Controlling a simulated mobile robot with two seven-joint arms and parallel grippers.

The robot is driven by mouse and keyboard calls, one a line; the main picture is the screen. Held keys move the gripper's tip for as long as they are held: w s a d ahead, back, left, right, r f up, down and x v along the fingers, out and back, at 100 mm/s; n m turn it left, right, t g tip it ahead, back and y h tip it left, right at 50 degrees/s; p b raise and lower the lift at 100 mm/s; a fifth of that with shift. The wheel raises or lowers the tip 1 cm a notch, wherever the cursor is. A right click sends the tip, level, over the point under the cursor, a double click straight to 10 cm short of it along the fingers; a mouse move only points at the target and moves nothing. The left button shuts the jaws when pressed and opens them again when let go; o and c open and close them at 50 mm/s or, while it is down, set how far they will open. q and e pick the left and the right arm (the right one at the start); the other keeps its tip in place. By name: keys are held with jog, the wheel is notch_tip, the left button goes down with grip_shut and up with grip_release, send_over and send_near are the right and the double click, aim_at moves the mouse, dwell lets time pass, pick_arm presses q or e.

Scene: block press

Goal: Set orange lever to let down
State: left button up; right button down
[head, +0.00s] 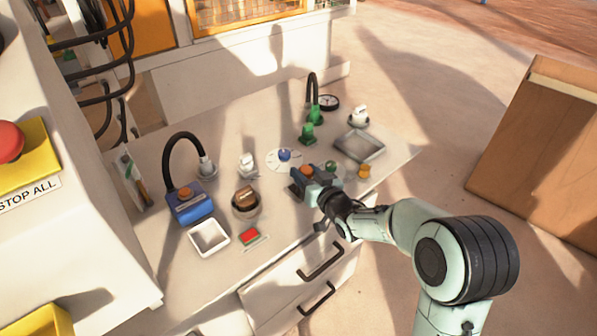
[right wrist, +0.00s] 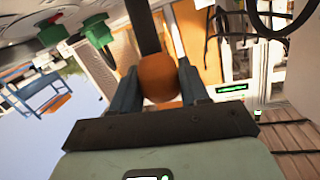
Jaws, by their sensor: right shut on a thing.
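The orange lever shows in the head view as a small orange knob (head: 306,170) near the front edge of the white worktop. In the right wrist view its rounded orange knob (right wrist: 158,78) sits between my two blue-grey fingers, with a dark bar running up behind it. My right gripper (head: 312,180) reaches in from the lower right and is shut on the knob; it also shows in the right wrist view (right wrist: 160,92). The gripper hides the lever's base, and I cannot tell its exact tilt. My left gripper is in neither view.
Left of the lever are a blue box with an orange top (head: 190,203), a round pot (head: 246,203), a white tray (head: 209,237) and a red button (head: 250,236). A dial (head: 284,160) and green fittings (head: 307,133) stand behind; a metal tray (head: 360,146) lies right.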

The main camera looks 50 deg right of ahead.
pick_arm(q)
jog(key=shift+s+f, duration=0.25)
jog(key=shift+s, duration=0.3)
pick_arm(e)
jog(key=shift+s+f, duration=0.25)
jog(key=shift+s, duration=0.5)
jog(key=c, duration=0.6)
grip_release()
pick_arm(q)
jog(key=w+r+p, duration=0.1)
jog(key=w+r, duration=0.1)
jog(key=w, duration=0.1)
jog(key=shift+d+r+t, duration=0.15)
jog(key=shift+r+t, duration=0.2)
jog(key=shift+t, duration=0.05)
pick_arm(e)
jog(key=v, duration=1.3)
jog(key=shift+s+a+f, duration=0.1)
jog(key=shift+s, duration=0.1)
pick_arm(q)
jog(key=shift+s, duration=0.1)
